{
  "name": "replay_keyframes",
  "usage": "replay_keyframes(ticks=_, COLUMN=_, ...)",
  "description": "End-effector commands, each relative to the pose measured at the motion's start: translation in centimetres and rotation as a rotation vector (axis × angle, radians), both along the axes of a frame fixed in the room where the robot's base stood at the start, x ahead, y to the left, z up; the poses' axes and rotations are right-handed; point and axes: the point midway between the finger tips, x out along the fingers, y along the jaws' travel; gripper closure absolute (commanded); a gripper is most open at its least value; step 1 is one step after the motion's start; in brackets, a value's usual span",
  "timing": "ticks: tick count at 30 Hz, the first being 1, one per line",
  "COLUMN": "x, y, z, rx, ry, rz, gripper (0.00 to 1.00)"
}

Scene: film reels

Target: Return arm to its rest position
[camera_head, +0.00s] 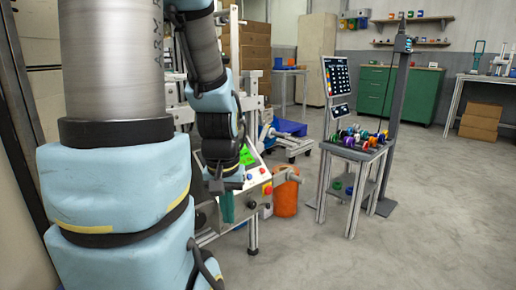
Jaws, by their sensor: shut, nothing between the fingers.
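My arm fills the left side of the head camera view, with a large grey tube and pale blue joints close to the camera. The forearm hangs down behind it and ends at my gripper (227,214). The gripper points down with its fingers together, and I see no object held in it. It hangs in front of a machine with a tilted control panel (251,178), which has a green screen and coloured buttons. I cannot tell the gap between the fingers and the machine.
A small table (349,152) holds several coloured reels. A board on a stand (337,77) rises behind it, beside a grey post (393,125). An orange bin (286,197) stands by the machine. A green cabinet (399,95) is at the back. The floor at right is clear.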

Motion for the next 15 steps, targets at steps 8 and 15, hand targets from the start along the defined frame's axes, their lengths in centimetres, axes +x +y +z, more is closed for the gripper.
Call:
replay_keyframes(ticks=8, x=0.1, y=-0.1, z=9.6, rx=-0.001, ry=-0.002, rz=0.0, gripper=1.0)
replay_keyframes(ticks=15, x=0.1, y=-0.1, z=16.9, rx=-0.001, ry=-0.002, rz=0.0, gripper=1.0)
